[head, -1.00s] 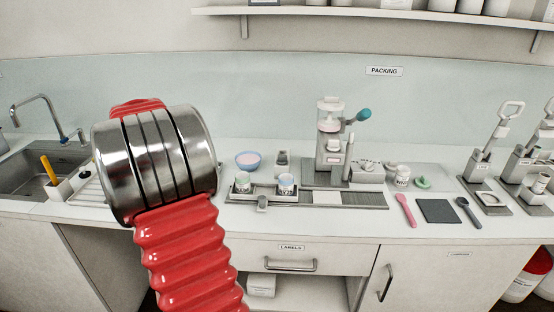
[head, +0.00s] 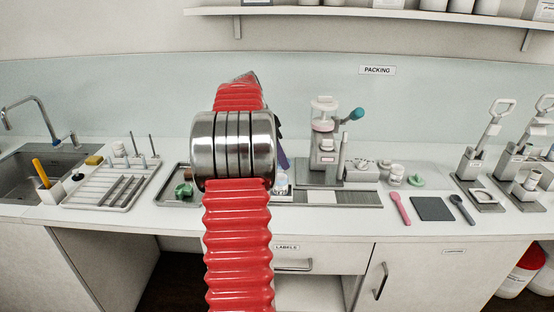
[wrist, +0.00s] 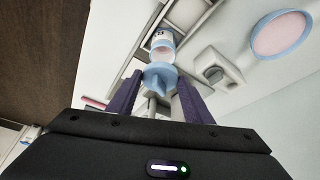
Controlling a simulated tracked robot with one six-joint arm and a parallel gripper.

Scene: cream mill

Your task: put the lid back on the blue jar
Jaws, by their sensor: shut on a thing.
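My gripper (wrist: 157,92) has dark purple fingers and is shut on a light blue lid (wrist: 160,73) in the wrist view. Just beyond the lid is the blue jar (wrist: 161,40), a white jar with a blue rim and a pale pink top opening. The lid overlaps the jar's near edge in this view, and I cannot tell whether they touch. In the head view, my arm hides most of the gripper; a purple finger (head: 283,156) shows at its right edge. Part of the blue jar (head: 281,185) shows below it; the lid is hidden.
A grey tray (head: 166,201) with a green item (head: 184,190) lies left of my arm. A blue-rimmed bowl of pink cream (wrist: 281,34) and a grey fixture (wrist: 218,67) are near the jar. The mill (head: 325,150) stands to the right.

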